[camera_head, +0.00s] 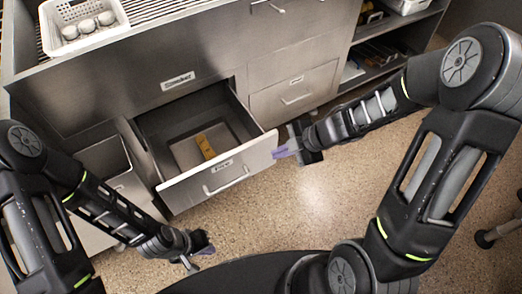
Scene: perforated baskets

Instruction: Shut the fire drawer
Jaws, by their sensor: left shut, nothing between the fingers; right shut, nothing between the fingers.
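An open metal drawer (219,181) juts out from the cabinet in the middle of the view. Its front has a bar handle and a small label too small to read; I cannot tell whether it says fire. A yellow item (205,146) lies inside on its floor. My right gripper (283,152) is shut and empty at the right end of the drawer's front panel; I cannot tell whether it touches. My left gripper (203,252) is shut and empty, low and in front of the drawer, apart from it.
A closed drawer (294,92) with a handle is to the right of the open one. A white perforated basket (82,24) with round items stands on the counter at upper left. Open shelves (376,62) hold items at upper right. The speckled floor (330,190) is clear in front.

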